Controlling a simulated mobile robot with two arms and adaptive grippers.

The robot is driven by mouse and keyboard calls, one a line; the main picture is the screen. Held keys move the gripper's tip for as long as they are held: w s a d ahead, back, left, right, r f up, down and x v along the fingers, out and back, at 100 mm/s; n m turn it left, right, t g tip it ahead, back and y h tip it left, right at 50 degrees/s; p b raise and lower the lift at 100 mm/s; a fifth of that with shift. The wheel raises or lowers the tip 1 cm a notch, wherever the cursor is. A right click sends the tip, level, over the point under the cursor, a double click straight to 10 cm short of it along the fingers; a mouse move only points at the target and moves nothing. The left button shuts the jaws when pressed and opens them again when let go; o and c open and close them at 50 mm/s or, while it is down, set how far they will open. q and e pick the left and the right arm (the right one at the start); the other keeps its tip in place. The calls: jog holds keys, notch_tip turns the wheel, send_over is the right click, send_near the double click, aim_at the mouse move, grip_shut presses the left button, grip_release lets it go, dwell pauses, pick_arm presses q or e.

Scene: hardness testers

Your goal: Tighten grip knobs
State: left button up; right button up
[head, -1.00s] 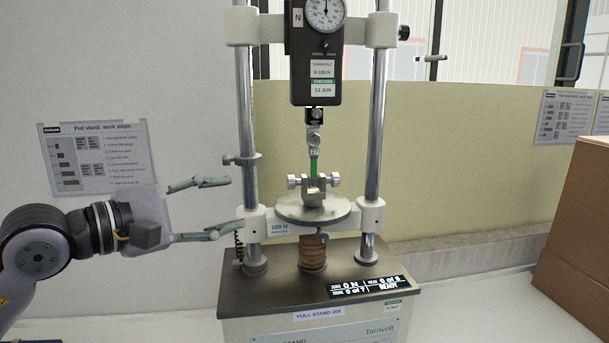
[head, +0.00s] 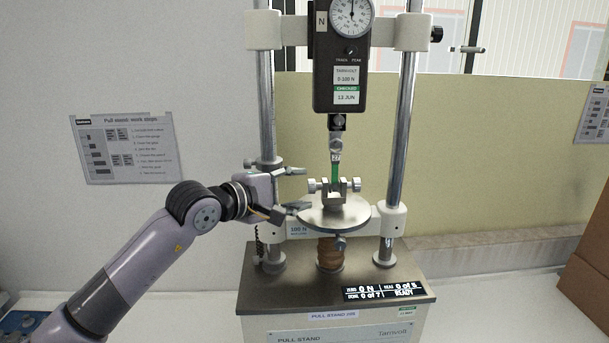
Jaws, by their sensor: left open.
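The pull stand (head: 340,275) stands upright with two steel columns and a force gauge (head: 342,80) hung between them. A green strip (head: 335,172) runs from the upper hook (head: 336,145) down into the lower grip (head: 335,190). That grip has a left knob (head: 313,186) and a right knob (head: 356,184), above a round plate (head: 333,213). My left gripper (head: 298,189) is open, its fingers pointing right just left of the left knob, one above and one below its height. I see no contact with the knob. My right gripper is out of view.
A display (head: 378,290) on the base reads 0 N and READY. A work-steps sheet (head: 125,148) hangs on the left wall. A cardboard box (head: 590,245) stands at the right edge. The bench right of the stand is clear.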

pick_arm(q)
jog(key=shift+p+x, duration=0.35)
jog(key=shift+x, duration=0.65)
jog(key=shift+w+d+f, duration=0.15)
jog(key=shift+w+d, duration=0.15)
jog(key=shift+d, duration=0.05)
jog(key=shift+a, duration=0.1)
jog(key=shift+c, duration=0.7)
jog(key=c, duration=0.7)
grip_shut()
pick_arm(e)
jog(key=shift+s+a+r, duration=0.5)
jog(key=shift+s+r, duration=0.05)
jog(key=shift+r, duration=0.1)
